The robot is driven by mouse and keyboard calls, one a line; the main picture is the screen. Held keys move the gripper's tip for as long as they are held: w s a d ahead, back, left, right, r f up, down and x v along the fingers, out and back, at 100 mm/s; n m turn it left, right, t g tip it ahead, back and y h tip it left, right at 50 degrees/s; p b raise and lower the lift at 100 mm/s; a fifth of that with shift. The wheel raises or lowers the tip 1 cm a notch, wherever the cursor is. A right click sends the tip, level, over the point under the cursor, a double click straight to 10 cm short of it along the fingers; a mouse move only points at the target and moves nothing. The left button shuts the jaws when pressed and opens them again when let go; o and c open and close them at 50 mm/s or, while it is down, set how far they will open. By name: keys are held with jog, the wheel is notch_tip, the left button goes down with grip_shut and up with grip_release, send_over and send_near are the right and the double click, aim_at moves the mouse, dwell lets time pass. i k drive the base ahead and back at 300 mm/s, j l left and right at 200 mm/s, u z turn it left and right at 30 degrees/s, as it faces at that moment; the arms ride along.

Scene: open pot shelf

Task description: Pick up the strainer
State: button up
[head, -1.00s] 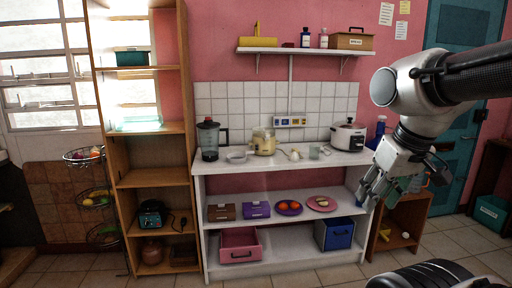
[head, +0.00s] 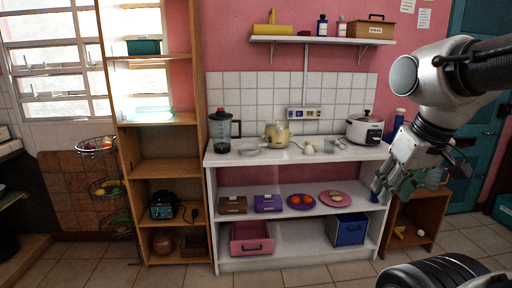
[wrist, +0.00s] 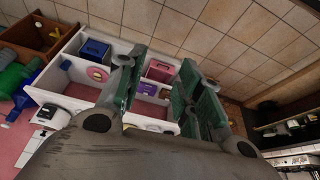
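I cannot make out the strainer for certain. A small pale item (head: 309,148) on the white counter, between the cream kettle-like appliance and a clear glass, is too small to identify. My gripper (head: 383,188) hangs in front of the right end of the white shelf unit, below counter height. In the wrist view its two green-padded fingers (wrist: 158,82) stand apart with nothing between them. The gripper is open and empty.
The white counter (head: 225,158) holds a blender (head: 220,131), a clear container (head: 248,148), a cream appliance (head: 277,134), a glass (head: 329,146) and a rice cooker (head: 365,128). Plates and boxes sit on the shelf below. A wooden rack (head: 163,168) stands left. The floor in front is clear.

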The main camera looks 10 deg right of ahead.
aim_at(247, 150)
jog(key=i+z, duration=0.1)
jog(key=i, duration=1.05)
jog(key=i+j, duration=0.2)
jog(key=i, duration=0.95)
jog(key=l+z, duration=0.05)
